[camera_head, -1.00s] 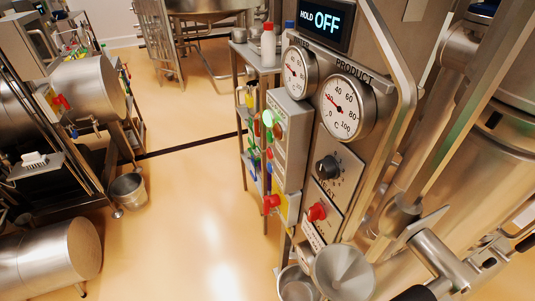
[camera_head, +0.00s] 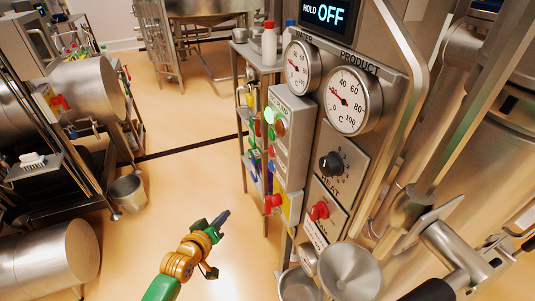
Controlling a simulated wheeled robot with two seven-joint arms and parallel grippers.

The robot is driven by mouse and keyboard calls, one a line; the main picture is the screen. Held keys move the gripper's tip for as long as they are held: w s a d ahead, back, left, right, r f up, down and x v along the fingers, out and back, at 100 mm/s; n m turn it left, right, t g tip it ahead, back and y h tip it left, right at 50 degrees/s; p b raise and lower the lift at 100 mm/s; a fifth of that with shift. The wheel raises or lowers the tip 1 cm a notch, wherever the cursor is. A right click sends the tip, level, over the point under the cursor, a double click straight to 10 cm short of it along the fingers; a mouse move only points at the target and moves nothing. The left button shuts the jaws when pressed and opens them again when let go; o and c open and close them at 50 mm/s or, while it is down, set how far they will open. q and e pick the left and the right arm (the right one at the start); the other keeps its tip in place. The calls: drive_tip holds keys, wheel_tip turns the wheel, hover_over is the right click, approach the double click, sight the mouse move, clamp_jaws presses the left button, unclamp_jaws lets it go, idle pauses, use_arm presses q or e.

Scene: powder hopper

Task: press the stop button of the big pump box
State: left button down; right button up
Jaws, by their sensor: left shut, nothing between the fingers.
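The big pump box (camera_head: 291,158) is a tall grey metal box on the side of the steel machine, right of centre in the head view. Near its top are a bright green lit button (camera_head: 269,115) and, just right of it, a dark red button (camera_head: 279,128). My left gripper (camera_head: 222,219) is shut and empty over the floor, below and left of the box and apart from it. Its fingers point up and to the right. My right gripper is not in view.
A panel right of the box carries two dials, a black knob (camera_head: 331,164) and a red knob (camera_head: 319,211). A red-handled part (camera_head: 272,203) sits below the box. A steel funnel (camera_head: 350,269) stands at the bottom.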

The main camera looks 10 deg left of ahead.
sight(271, 152)
use_arm(q)
wheel_tip(271, 152, up, 17)
drive_tip(key=w+d+n+t+h, duration=0.1)
drive_tip(key=w+t, duration=0.1)
drive_tip(key=t, duration=0.2)
drive_tip(key=shift+w+n+h+b, duration=0.3)
drive_tip(key=shift+h, duration=0.1)
drive_tip(key=shift+d, duration=0.15)
drive_tip(key=w+d+b, duration=0.1)
drive_tip(key=w+d, duration=0.4)
drive_tip(key=d, duration=0.2)
drive_tip(key=shift+d, duration=0.15)
idle(1.1)
drive_tip(key=shift+w+d, duration=0.25)
drive_tip(key=shift+d, duration=0.05)
